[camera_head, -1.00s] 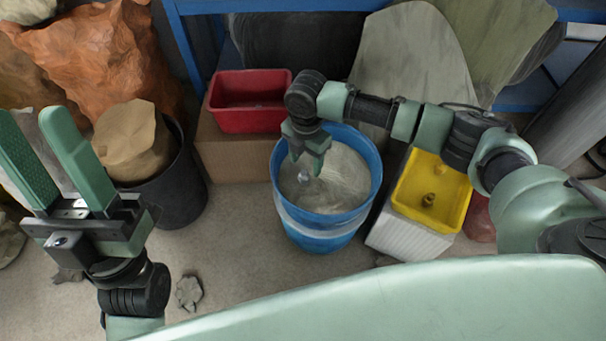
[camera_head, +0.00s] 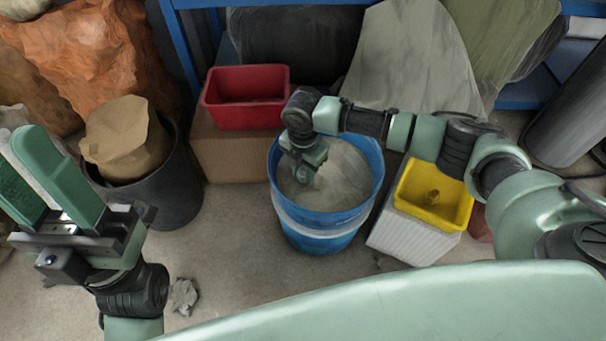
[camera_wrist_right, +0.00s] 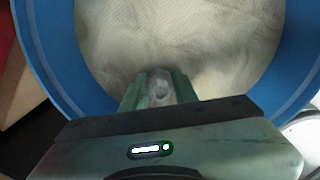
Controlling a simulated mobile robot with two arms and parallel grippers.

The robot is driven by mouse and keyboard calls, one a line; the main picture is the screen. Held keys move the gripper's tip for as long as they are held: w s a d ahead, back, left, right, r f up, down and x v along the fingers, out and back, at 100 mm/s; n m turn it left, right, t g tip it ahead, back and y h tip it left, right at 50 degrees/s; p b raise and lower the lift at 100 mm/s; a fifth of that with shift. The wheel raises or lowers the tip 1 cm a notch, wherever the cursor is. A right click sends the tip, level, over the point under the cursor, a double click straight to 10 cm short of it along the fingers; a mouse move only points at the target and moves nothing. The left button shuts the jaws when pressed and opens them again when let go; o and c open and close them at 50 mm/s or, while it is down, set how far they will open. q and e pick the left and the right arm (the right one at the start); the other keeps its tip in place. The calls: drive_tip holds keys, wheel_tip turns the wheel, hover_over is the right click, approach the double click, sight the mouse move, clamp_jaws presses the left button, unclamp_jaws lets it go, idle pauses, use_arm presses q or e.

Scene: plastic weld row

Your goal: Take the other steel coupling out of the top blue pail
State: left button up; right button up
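My right gripper (camera_head: 306,178) reaches down inside the blue pail (camera_head: 320,218), just above or at the pale grainy fill. In the right wrist view its two green fingers (camera_wrist_right: 160,88) stand on either side of a small grey, round steel coupling (camera_wrist_right: 160,86). The coupling seems to fill the gap, but I cannot tell whether the fingers press on it. In the head view the coupling is mostly hidden by the fingers. My left gripper (camera_head: 55,170) is open and empty at the left, its fingers apart and pointing up, away from the pail.
A yellow tray (camera_head: 456,217) with a small brownish fitting (camera_head: 432,197) stands right of the pail on a white box (camera_head: 408,240). A red bin (camera_head: 245,112) sits on a cardboard box (camera_head: 225,155) at the left. A dark bucket (camera_head: 175,195) holds a tan lump.

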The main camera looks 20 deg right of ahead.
clamp_jaws()
drive_tip(key=shift+r, duration=0.1)
